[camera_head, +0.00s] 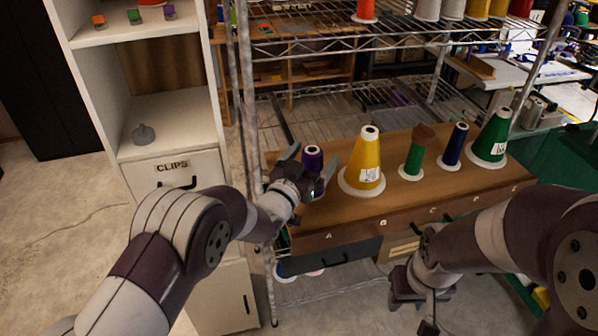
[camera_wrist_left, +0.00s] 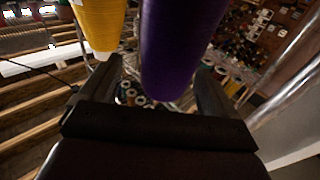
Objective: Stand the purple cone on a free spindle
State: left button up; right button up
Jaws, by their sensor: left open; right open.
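The purple cone (camera_head: 312,158) is at the left end of the wooden board (camera_head: 345,212), near the letter A. My left gripper (camera_head: 310,167) is open, with its fingers on either side of the cone. In the left wrist view the purple cone (camera_wrist_left: 178,45) fills the space between the two spread fingers (camera_wrist_left: 160,85); I cannot tell whether they touch it. The cone's lower part is mostly hidden by the gripper, so its seating is unclear. My right gripper (camera_head: 412,310) is open and empty, low in front of the board. I see no clearly bare spindle.
A yellow cone (camera_head: 364,160) stands close right of the purple one. Further right stand a green cone (camera_head: 414,158) with a brown top, a blue cone (camera_head: 455,146) and a large green cone (camera_head: 492,135). A wire rack post (camera_head: 248,110) rises left of the board.

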pick_arm(q)
jog(key=shift+g, duration=0.7)
jog(key=s+f, duration=0.2)
jog(key=f, duration=0.1)
jog(key=s+a+f+b, duration=0.1)
jog(key=f, duration=0.1)
jog(key=shift+f, duration=0.2)
jog(key=s+a+r+t, duration=0.1)
jog(key=s+a+r, duration=0.35)
jog(key=s, duration=0.35)
jog(key=s+a+f+n+g+y, duration=0.3)
jog(key=a+f+g+y, duration=0.5)
jog(key=a, duration=0.2)
jog(key=s+a+f+n+g, duration=0.2)
jog(key=s+g, duration=0.5)
jog(key=s, duration=0.6)
jog(key=shift+s+a+g+y, duration=0.3)
jog(key=shift+y, duration=0.1)
pick_arm(e)
jog(key=shift+w+d+f, duration=0.15)
jog(key=shift+w+f, duration=0.55)
jog(key=shift+f, duration=0.35)
